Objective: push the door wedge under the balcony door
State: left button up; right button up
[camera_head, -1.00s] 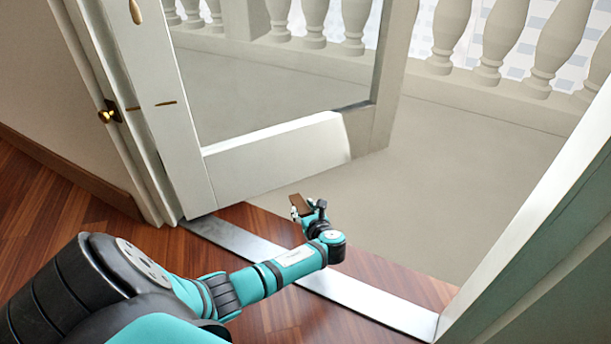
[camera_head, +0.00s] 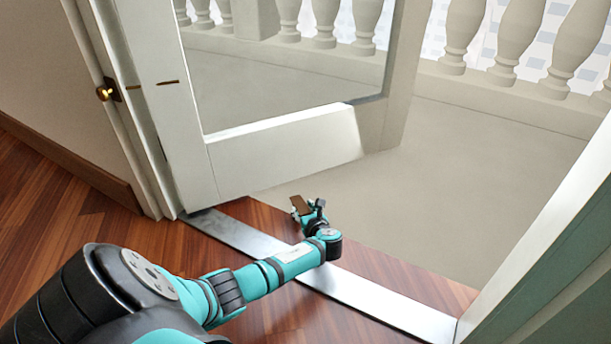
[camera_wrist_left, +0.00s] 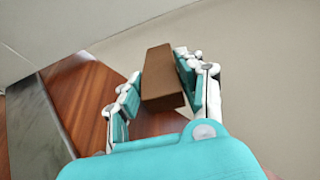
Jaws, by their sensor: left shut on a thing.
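The balcony door (camera_head: 180,110) is a white framed glass door standing open outward over the balcony floor. The brown door wedge (camera_head: 300,205) is held in my left gripper (camera_head: 308,208), past the metal threshold and short of the door's bottom rail (camera_head: 285,150). In the left wrist view the wedge (camera_wrist_left: 161,80) sits between both fingers of the gripper (camera_wrist_left: 160,82), its far end pointing away from the palm. The wedge is apart from the door in the head view. My right gripper is not in view.
A metal threshold strip (camera_head: 345,285) crosses the wooden floor (camera_head: 60,205). The balcony floor (camera_head: 450,190) is clear up to the stone balustrade (camera_head: 510,45). The door frame (camera_head: 545,240) stands at the right, a wall (camera_head: 40,70) at the left.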

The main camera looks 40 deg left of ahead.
pick_arm(q)
jog(key=o, duration=1.3)
